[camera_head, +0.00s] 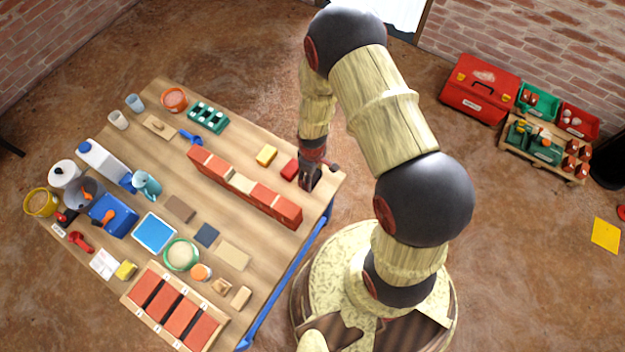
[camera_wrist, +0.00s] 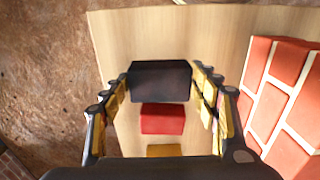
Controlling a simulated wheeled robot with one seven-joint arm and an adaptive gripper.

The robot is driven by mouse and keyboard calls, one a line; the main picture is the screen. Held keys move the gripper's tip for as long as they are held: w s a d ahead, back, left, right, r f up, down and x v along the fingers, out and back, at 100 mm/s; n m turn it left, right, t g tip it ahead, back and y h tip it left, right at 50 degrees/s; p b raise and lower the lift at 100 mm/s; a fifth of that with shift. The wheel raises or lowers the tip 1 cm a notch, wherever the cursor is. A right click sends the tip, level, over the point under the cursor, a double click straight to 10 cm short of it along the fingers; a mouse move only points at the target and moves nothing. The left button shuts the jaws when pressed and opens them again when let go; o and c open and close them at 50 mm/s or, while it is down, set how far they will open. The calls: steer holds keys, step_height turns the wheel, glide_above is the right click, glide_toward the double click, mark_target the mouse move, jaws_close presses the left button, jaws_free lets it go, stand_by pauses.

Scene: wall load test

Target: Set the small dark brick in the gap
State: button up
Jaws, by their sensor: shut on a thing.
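The small dark brick (camera_wrist: 160,82) is between the two fingers of my gripper (camera_wrist: 161,88) in the wrist view, with the fingers shut on its sides. In the head view my gripper (camera_head: 311,181) is low at the table's right corner, and the brick cannot be told from it there. I cannot tell whether the brick touches the table. The low brick wall (camera_head: 222,172) runs diagonally to the left of my gripper; it also shows at the right of the wrist view (camera_wrist: 283,92). It has red bricks and a paler stretch near its middle.
A red block (camera_head: 289,169) and a yellow block (camera_head: 266,155) lie in line beside my gripper. The wooden table (camera_head: 165,183) carries several containers and tools at its left, and a tray of red bricks (camera_head: 150,288) at its front. Bare tabletop lies behind the wall.

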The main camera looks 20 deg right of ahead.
steer(key=shift+f+b, duration=0.3)
steer(key=shift+f, duration=1)
steer(key=shift+f, duration=0.1)
steer(key=o, duration=1.1)
